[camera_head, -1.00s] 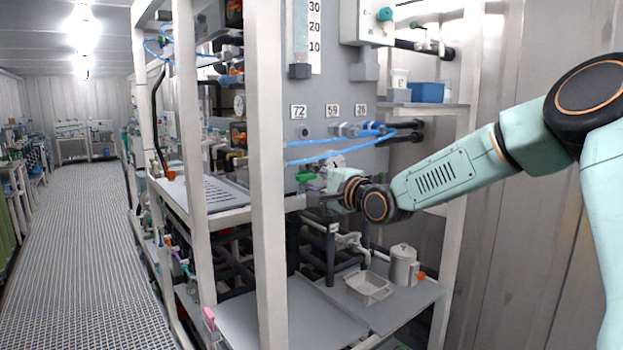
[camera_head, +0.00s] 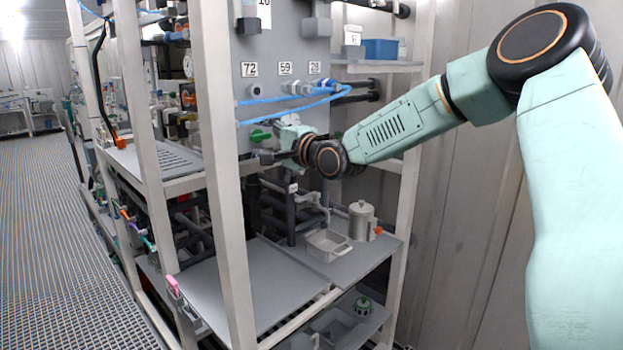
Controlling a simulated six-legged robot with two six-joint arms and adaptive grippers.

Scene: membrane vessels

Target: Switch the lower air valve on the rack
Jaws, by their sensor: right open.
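A green valve handle (camera_head: 259,135) is low on the grey panel (camera_head: 245,75) of the rack. A blue valve handle (camera_head: 334,87) sits higher, to its right, near the label plates. I cannot tell for sure which of them is the lower air valve. My right gripper (camera_head: 268,151) is open, just right of and below the green handle. Its fingers are small and partly hidden by its own wrist, so I cannot tell whether they touch the handle. My left gripper is not in view.
White rack posts (camera_head: 223,190) stand left of the gripper. Blue hoses (camera_head: 290,101) run across the panel above it. Below are a shelf with a grey tray (camera_head: 328,246) and a metal canister (camera_head: 361,222). The grated walkway (camera_head: 40,220) at the left is clear.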

